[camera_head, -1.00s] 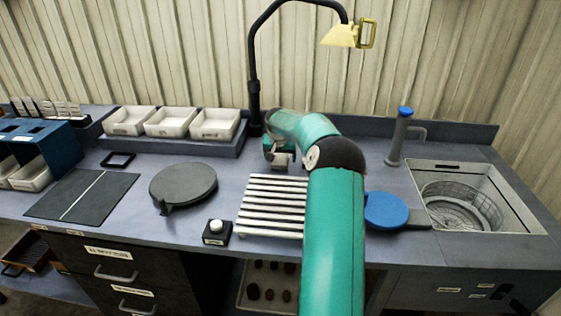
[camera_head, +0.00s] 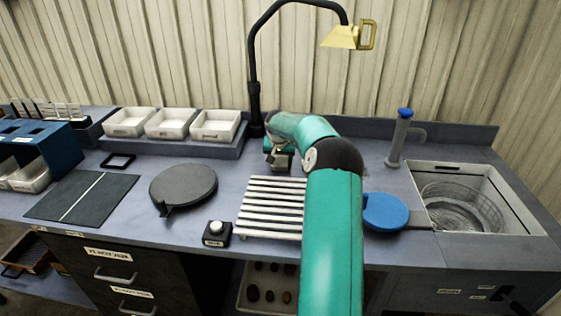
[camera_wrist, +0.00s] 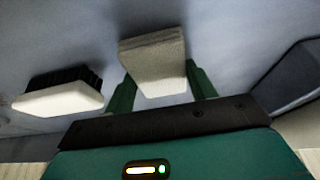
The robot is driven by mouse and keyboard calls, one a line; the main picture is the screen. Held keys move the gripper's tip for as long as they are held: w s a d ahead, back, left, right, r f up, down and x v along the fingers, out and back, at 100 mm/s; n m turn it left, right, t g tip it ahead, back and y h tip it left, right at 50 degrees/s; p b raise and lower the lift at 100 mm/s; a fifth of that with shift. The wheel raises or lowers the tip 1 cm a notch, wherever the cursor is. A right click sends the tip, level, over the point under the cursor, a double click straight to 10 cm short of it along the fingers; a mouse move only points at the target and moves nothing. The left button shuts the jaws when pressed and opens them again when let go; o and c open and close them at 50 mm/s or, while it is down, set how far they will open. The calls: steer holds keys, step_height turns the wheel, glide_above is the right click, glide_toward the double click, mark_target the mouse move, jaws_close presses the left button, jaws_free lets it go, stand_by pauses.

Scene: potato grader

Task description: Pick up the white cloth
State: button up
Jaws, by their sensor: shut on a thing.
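The white cloth (camera_wrist: 155,52) is a thick folded pad in the middle of the wrist view. My gripper (camera_wrist: 159,74) has its two green fingers on either side of the cloth and is shut on it. Whether the cloth touches the worktop is hard to tell. In the head view my gripper (camera_head: 280,160) is behind the slatted rack, low over the back of the bench. The cloth cannot be made out there.
A brush with black bristles and a pale back (camera_wrist: 60,100) lies left of the cloth in the wrist view. The slatted rack (camera_head: 271,207), grey round plate (camera_head: 183,187) and blue disc (camera_head: 386,211) are nearby. A lamp post (camera_head: 255,105) stands behind my gripper.

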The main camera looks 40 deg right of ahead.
mark_target(281, 157)
steer(key=shift+r, duration=0.15)
step_height(281, 157, up, 3)
steer(key=s+a+r, duration=0.3)
steer(key=s+r, duration=0.7)
steer(key=s, duration=0.3)
steer(key=shift+s, duration=0.35)
steer(key=shift+r, duration=0.1)
steer(key=shift+o, duration=1.2)
steer(key=shift+c, duration=0.7)
